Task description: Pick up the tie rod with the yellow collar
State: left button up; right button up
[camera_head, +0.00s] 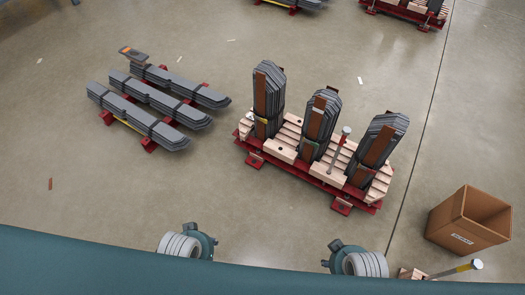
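The tie rod with the yellow collar (455,270) lies at a slant at the lower right, close to the cardboard box. Its grey head is at the right end, with the yellow collar just below it, and its lower left end is by a small wooden block. Another tie rod with a red collar (338,150) stands nearly upright at the middle core stack. My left gripper (203,233) and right gripper (331,254) show only as small dark parts by my arm joints at the bottom. Their fingers cannot be made out. Both are apart from the rod.
A red frame with wooden beams (284,153) carries three upright grey core stacks. More grey laminations (155,97) lie on red supports at the left. A cardboard box (444,222) stands at the right. A wooden block (411,273) is at the bottom. The floor between is mostly clear.

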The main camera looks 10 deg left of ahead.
aim_at(475, 264)
jog(key=z, duration=2.15)
